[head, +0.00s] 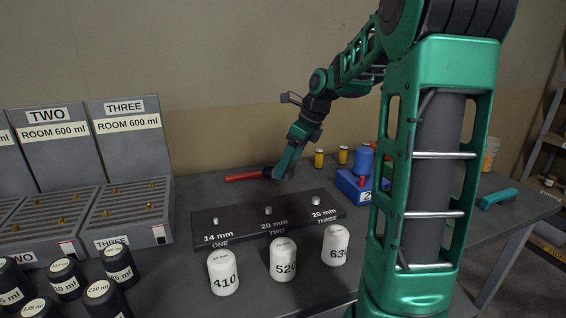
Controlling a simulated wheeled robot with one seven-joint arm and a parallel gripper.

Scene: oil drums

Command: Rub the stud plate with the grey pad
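The stud plate (245,232) is a dark, flat block on the grey table, with three short metal studs labelled 14 mm, 20 mm and 26 mm. My gripper (281,174) points down behind the plate, apart from its studs. Its teal fingers look narrow from this side, and I cannot tell whether they are open or shut. A red-handled tool (243,177) lies at the gripper's tip, its dark end beside or behind the fingers; I cannot tell whether they touch. I cannot make out a grey pad for certain.
White numbered containers (283,260) stand in front of the plate. Black jars (65,278) and grey trays (128,210) fill the left. A blue block (350,185), yellow cylinders (319,158) and a teal object (498,198) are at right. My arm hides part of the right side.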

